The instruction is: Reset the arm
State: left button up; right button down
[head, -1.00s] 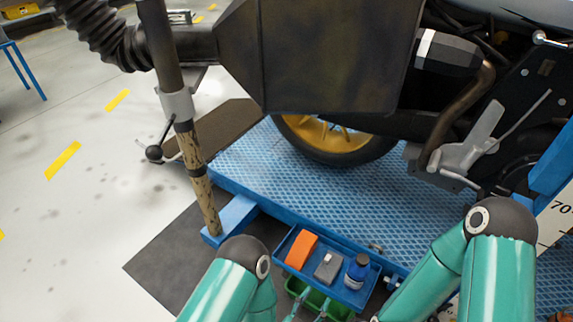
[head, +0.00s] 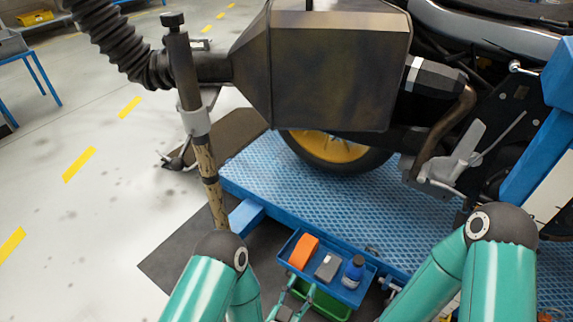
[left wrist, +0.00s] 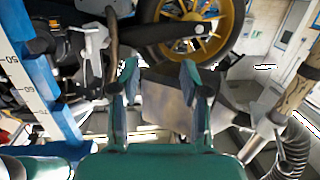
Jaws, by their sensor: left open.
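My left arm comes up from the bottom left with a teal forearm and a dark elbow. My left gripper (head: 290,300) is partly in view at the bottom edge, in front of the blue tray (head: 292,245). In the left wrist view my left gripper (left wrist: 160,82) has its two fingers spread, with nothing held between them. My right arm (head: 495,270) is bent at the right, its elbow in front of the blue platform. Its gripper is out of view below the frame.
The tray holds an orange block (head: 303,252), a grey block (head: 327,267) and a blue bottle (head: 354,272). A green bin (head: 325,304) is below it. A motorcycle with a yellow wheel (head: 335,147) stands on the platform (head: 270,178). An exhaust hose (head: 117,45) and post (head: 190,85) stand at left.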

pick_arm(q)
jog(key=w+a+r+n+g+y+p, duration=0.1)
jog(key=w+a+r+n+y+p, duration=0.15)
jog(key=a+r+p, duration=0.55)
jog(key=w+a+r+n+y+p, duration=0.1)
jog(key=w+a+r+y+p, duration=0.3)
jog(key=r+p, duration=0.7)
jog(key=s+a+r+n+g+h+p, duration=0.2)
jog(key=s+a+r+g+p, duration=0.2)
jog(key=a+p, duration=0.2)
jog(key=s+d+f+n+g, duration=0.1)
jog(key=s+g, duration=0.3)
jog(key=s, duration=0.4)
jog(key=s+d+f+g+h, duration=0.1)
jog(key=s+f+g, duration=0.2)
jog(key=s+g, duration=0.2)
jog(key=s+p, duration=0.1)
jog(key=s, duration=0.2)
jog(key=shift+n, duration=0.35)
jog(key=shift+d, duration=0.1)
